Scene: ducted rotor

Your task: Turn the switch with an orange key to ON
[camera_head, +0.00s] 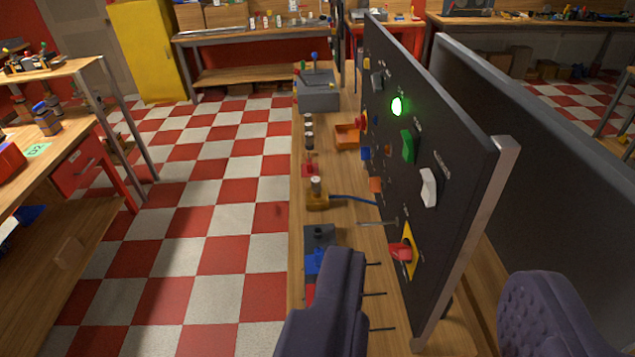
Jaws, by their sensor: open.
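A dark upright control panel (460,200) stands on a wooden bench, seen at a steep angle. Small orange parts (376,185) show low on its far half; I cannot tell for sure which one is the orange key or how it is turned. A red knob on a yellow plate (402,251) sits low on the near end. A green switch (409,146), a white switch (429,187) and a lit green lamp (397,105) are above. My gripper (436,268) is open and empty. Its purple-grey fingers appear on either side of the panel's near edge; I see no contact.
A second dark panel (560,150) stands behind to the right, close by. On the bench (297,215) are a brass-coloured device with a blue cable (317,195), an orange tray (347,136) and a grey lever box (318,92). Thin rods stick out near the left finger. The checkered floor at left is clear.

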